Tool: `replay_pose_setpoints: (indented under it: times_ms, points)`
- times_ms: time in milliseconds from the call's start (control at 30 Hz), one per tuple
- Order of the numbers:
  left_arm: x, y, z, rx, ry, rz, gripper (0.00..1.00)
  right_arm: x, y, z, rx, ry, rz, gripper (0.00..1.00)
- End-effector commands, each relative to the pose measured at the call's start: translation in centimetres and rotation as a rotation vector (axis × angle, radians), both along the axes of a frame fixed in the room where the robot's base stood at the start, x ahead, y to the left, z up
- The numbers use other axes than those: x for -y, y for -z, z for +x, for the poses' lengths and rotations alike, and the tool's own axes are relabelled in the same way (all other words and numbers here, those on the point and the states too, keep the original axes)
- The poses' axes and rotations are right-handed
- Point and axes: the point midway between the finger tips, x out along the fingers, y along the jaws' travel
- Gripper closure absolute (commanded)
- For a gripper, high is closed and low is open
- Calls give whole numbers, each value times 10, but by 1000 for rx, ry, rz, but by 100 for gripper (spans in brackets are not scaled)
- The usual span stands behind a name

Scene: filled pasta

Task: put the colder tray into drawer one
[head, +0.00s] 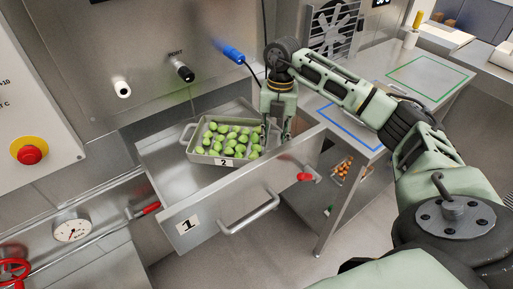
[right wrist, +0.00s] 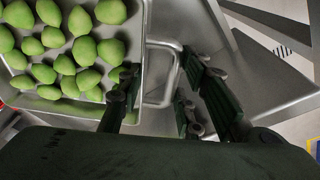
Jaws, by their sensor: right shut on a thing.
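A metal tray labelled 2 (head: 224,161), filled with several green pasta pieces, is inside the open drawer one (head: 180,205). I cannot tell whether it rests fully on the drawer floor. My right gripper (head: 276,138) is at the tray's right end, shut on its handle. In the right wrist view, the tray's handle (right wrist: 160,103) shows between the fingers of the right gripper (right wrist: 165,100), and the green pieces lie to the left. The drawer's front carries a label 1 and a bar handle. My left gripper is not in view.
A blue-handled probe (head: 233,55) hangs by a cable above the drawer. Orange pieces (head: 342,170) sit on a lower shelf at the right. The worktop has a blue outline (head: 345,128) and a green outline (head: 430,76), both empty. A gauge (head: 72,228) is at left.

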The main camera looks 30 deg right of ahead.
Motion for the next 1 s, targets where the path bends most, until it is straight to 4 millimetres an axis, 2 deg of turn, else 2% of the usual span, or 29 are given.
replay_pose_setpoints:
  times_ms: [100, 200, 367, 567, 700, 900, 933, 1000]
  points:
    - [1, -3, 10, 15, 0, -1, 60, -1, 22, 0, 1, 0, 2, 100]
    - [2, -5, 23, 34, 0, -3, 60, -1, 33, 1, 2, -2, 2, 100]
    - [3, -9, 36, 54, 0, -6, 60, -8, 36, 6, 5, -2, 4, 100]
    - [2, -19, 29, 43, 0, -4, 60, -34, 35, 27, 5, -2, 4, 100]
    - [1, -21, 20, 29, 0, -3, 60, -32, 48, 25, 1, -1, 2, 100]
    - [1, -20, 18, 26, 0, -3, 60, -32, 50, 25, 3, -1, 0, 100]
    - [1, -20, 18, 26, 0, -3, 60, -31, 51, 24, -1, -1, -2, 66]
    - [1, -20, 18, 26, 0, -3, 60, -31, 51, 24, 0, -1, -1, 60]
